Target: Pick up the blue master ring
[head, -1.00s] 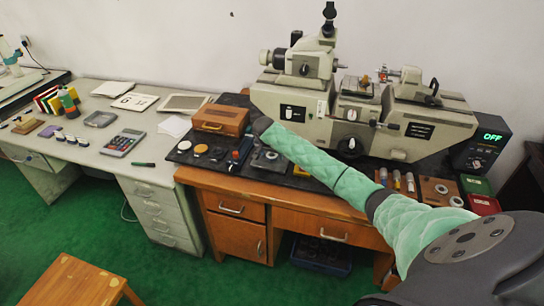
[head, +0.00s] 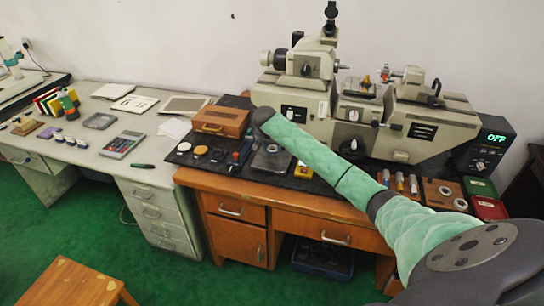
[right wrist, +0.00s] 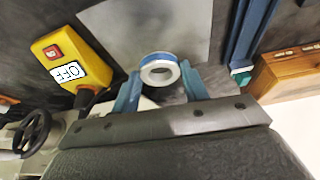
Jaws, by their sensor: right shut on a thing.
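The blue master ring (right wrist: 156,57), a pale metal ring with a blue band around its outside, shows in the right wrist view. My right gripper (right wrist: 160,75) is shut on it, with a blue finger on each side. A grey plate (right wrist: 165,30) lies beyond the ring in that view. In the head view the plate (head: 268,166) is on the dark mat, below the dark end of my right arm. My left gripper is in neither view.
A yellow switch box (right wrist: 70,62) and a wooden box (right wrist: 285,72) flank the gripper in the wrist view. In the head view a large measuring machine (head: 410,115) stands behind the arm. Small rings and a blue stand crowd the mat's left.

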